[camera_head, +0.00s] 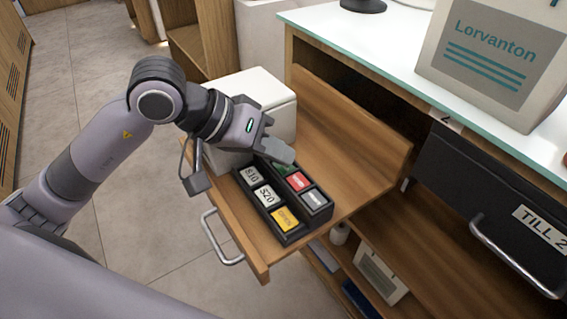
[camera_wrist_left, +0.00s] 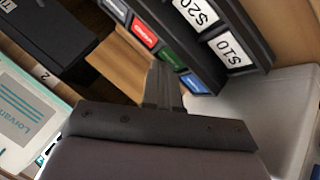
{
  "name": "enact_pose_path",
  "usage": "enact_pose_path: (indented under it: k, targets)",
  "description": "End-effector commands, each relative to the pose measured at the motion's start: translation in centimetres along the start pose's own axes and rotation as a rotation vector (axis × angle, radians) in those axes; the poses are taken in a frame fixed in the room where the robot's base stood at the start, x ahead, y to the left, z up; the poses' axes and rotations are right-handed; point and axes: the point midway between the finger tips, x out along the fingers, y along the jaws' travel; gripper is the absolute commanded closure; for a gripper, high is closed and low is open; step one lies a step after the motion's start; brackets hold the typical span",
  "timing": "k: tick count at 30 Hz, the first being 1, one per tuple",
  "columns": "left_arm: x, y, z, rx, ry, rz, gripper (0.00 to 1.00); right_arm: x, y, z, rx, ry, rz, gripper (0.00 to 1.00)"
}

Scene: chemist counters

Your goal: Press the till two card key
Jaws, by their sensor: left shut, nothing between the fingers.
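A black keypad (camera_head: 270,228) with coloured keys lies on a wooden pull-out shelf. It shows white $10 (camera_head: 253,176) and $20 (camera_head: 267,196) keys, a yellow key (camera_head: 286,218), a grey key (camera_head: 314,199), a red key (camera_head: 298,182) and a green key (camera_head: 281,167). The left wrist view also shows a blue key (camera_wrist_left: 194,84) beside the green one; my gripper hides it in the head view. No key's label clearly reads as card. My left gripper (camera_head: 281,150) is shut and empty, its fingertips over the green and blue end. Contact cannot be told.
A white box (camera_head: 262,92) stands right behind the keypad, close to my gripper. The wooden shelf (camera_head: 345,150) is bare to the right and has a metal handle (camera_head: 222,240). A black drawer labelled TILL 2 (camera_head: 540,226) and a glass-topped counter with a Lorvanton box (camera_head: 495,60) are at the right.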

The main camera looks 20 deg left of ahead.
Motion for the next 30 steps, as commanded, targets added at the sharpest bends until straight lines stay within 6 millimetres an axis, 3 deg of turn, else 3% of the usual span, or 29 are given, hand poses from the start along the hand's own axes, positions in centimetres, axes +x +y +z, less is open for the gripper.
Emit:
enact_pose_path:
  k: [16,30]
  targets:
    - [0.1,-0.1,0.1,0.0,-0.002,-0.001,1.0,0.2,-0.1,0.2,0.005,0.0,0.0,0.57]
    - [-1.0,0.7,-0.7,0.0,-0.001,-0.001,1.0,-0.1,-0.1,-0.1,0.004,0.0,0.0,0.57]
